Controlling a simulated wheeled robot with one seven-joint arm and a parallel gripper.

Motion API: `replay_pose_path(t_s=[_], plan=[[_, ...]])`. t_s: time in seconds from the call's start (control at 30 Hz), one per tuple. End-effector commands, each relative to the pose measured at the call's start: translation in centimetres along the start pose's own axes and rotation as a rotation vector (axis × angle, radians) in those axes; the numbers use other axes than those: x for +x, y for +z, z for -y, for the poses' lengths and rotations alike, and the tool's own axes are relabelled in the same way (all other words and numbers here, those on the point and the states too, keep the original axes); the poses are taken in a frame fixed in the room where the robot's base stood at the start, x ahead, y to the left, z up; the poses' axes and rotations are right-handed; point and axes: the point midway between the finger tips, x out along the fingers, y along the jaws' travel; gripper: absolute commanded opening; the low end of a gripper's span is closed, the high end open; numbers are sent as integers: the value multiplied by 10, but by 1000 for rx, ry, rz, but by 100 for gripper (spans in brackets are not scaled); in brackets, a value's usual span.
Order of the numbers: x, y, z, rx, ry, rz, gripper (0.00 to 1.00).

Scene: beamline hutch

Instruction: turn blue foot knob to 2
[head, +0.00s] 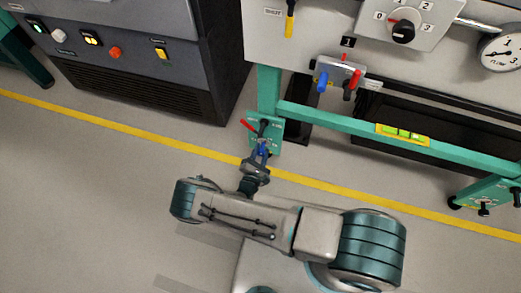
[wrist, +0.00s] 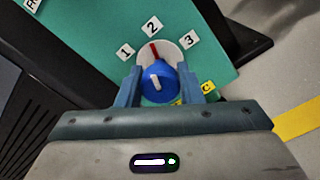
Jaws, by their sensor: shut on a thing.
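The blue foot knob (wrist: 160,90) sits on a white dial on the green foot plate (wrist: 100,75) in the wrist view. Labels 1, 2 (wrist: 152,27) and 3 stand around the dial. In the head view my gripper (head: 259,162) reaches down to the blue knob (head: 263,148) on the foot plate; the fingers partly hide the knob.
A red handle (head: 247,125) and a black knob (head: 264,126) are close to my gripper on the foot plate. A green crossbar (head: 340,122) with a level (head: 403,132) runs to the right. A dark cabinet (head: 150,60) stands at left. The floor in front is clear.

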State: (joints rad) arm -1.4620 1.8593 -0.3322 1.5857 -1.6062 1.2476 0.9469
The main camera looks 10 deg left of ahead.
Motion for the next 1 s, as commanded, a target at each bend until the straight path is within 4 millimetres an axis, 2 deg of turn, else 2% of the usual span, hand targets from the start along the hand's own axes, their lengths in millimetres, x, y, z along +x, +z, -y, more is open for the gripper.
replay_pose_path(t_s=[0.4, 0.87, 0.9, 0.97, 1.0], plan=[[1, -1, -1, 145, 1, -3, 11], [1, -2, -1, 155, 1, -3, 11], [1, -2, -1, 155, 1, -3, 42], [1, -2, -1, 155, 1, -2, 55], [1, -1, -1, 154, 1, -2, 55]])
